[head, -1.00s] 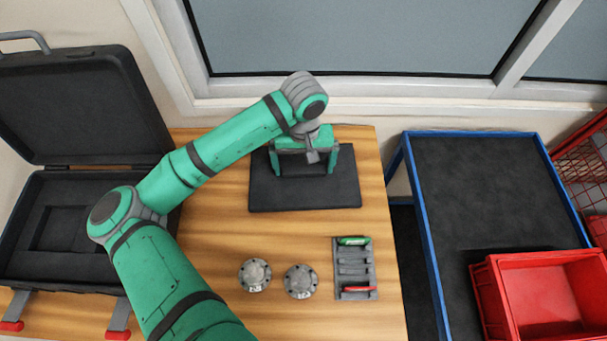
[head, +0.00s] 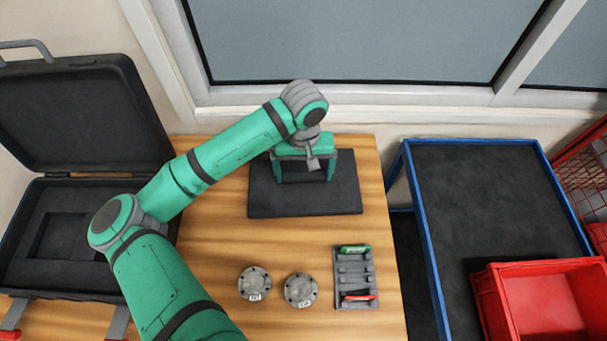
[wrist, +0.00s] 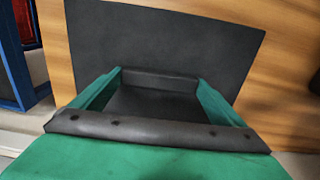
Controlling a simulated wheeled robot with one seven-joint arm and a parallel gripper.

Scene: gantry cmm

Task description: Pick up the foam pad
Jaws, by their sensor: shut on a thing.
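My gripper (head: 306,172) is over the dark mat on the wooden table, its two green fingers pointing down and set wide apart. It also shows in the wrist view (wrist: 160,88), with a finger on each side. Between the fingers is a dark grey block, which I take to be the foam pad (wrist: 160,81); the fingers are shut on its two sides. The pad is almost the same colour as the mat (head: 262,200), so in the head view it hardly stands out. I cannot tell whether it touches the mat.
An open black case (head: 22,258) with a rectangular recess is at the left. Two round metal flanges (head: 254,283) (head: 300,290) and a grey rack (head: 355,283) with green and red pieces stand in front. A blue-framed cart (head: 490,195) with a red bin (head: 492,305) is at the right.

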